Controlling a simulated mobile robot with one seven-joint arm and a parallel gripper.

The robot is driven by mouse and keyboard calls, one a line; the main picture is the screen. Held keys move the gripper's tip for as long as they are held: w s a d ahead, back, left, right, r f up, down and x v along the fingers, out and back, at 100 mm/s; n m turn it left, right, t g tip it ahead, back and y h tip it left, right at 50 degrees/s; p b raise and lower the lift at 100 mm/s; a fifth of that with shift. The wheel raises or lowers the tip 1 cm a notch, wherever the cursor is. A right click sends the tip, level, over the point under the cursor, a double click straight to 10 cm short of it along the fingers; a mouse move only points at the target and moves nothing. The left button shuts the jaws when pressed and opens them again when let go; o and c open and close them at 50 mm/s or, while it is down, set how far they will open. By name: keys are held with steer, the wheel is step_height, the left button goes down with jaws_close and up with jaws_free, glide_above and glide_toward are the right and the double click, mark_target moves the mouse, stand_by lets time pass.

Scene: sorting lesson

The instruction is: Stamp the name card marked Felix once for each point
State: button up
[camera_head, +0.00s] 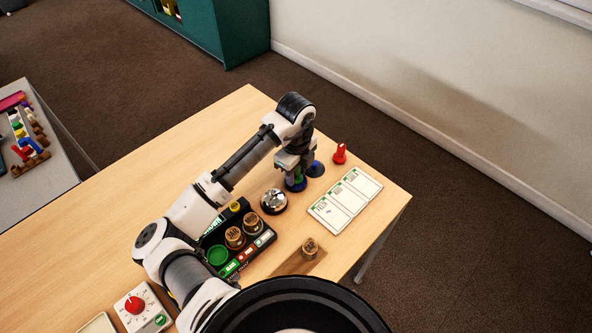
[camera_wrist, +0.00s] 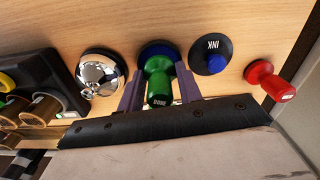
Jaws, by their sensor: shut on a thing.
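My gripper (camera_wrist: 160,92) is shut on a green stamp (camera_wrist: 159,88), with one finger on each side of it. In the head view my gripper (camera_head: 297,168) is over the table's far side, and the stamp is mostly hidden there. The stamp's lower end is at a round blue pad (camera_wrist: 158,48); I cannot tell if it touches. A dark disc marked INK with a blue knob (camera_wrist: 214,63) lies beside the pad.
A red stamp (camera_head: 340,153) stands behind the cards. A silver bell (camera_head: 273,201) is left of the cards. A black tray (camera_head: 222,239) holds wooden and coloured round pieces. A wooden piece (camera_head: 310,247) stands on a brown strip. A white dial box (camera_head: 142,308) is at front left.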

steer(key=shift+f+b, duration=0.45)
steer(key=shift+f, duration=0.15)
stand_by(1.4)
steer(key=shift+r+p, duration=2.55)
steer(key=shift+r, duration=1.05)
steer(key=shift+f, duration=0.1)
